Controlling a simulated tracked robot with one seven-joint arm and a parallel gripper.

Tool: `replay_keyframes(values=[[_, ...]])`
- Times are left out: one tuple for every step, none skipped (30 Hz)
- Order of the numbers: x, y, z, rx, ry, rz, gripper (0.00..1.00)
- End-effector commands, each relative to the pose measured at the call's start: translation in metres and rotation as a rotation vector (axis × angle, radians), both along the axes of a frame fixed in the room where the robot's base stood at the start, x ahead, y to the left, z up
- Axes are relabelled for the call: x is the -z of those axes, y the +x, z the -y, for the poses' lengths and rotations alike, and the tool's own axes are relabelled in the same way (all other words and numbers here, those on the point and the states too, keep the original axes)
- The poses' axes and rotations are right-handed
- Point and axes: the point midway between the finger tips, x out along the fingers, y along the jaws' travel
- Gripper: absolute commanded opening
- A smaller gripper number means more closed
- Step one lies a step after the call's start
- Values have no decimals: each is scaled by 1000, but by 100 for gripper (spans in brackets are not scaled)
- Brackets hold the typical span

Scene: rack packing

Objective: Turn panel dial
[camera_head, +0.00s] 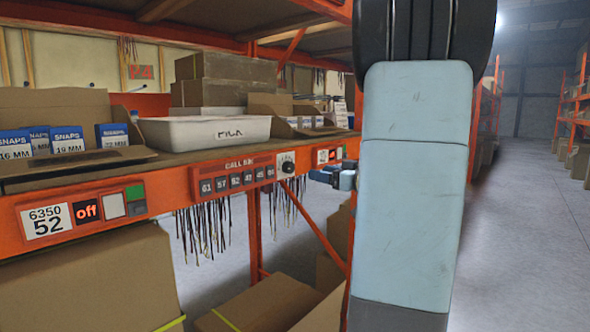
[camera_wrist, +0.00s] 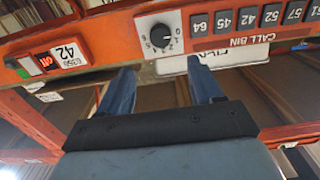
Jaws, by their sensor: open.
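The panel dial (camera_head: 287,164) is a black round knob on a pale square plate with markings, on the orange shelf beam at the right end of the CALL BIN row. In the wrist view the dial (camera_wrist: 160,35) appears upside down at the top, beyond and between my fingers. My gripper (camera_head: 315,174) is just right of the dial in the head view, apart from it. In the wrist view my gripper (camera_wrist: 165,80) shows two blue fingers spread wide with nothing between them. My pale arm hides part of the beam to the right.
The CALL BIN panel (camera_head: 238,175) has several numbered dark buttons. A label with an "off" display (camera_head: 87,210) sits left on the beam. A white bin (camera_head: 205,131) and cardboard boxes (camera_head: 225,66) stand on the shelf. Dark cords (camera_head: 205,228) hang beneath. The aisle (camera_head: 525,230) is clear.

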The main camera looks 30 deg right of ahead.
Motion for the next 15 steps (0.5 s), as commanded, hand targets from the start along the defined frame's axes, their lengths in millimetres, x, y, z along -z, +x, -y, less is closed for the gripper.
replay_keyframes(values=[[1, 9, -4, -4, 0, -2, 65], [1, 14, -6, -4, 1, -1, 65], [0, 21, -8, -4, 1, -1, 65], [1, 26, -10, -4, 0, -2, 65], [1, 31, -12, -4, 1, -3, 65], [0, 37, -14, -4, 2, -2, 65], [0, 42, -16, -4, 2, -2, 65], [1, 47, -18, -4, 1, -3, 65], [1, 54, -21, -5, 2, -2, 65], [1, 59, -23, -5, 2, -2, 65], [1, 64, -24, -4, 1, -3, 65], [1, 70, -26, -4, 0, -2, 65], [0, 74, -28, -4, 1, -1, 65], [0, 78, -30, -4, 1, -1, 65], [0, 83, -31, -4, 1, -1, 65]])
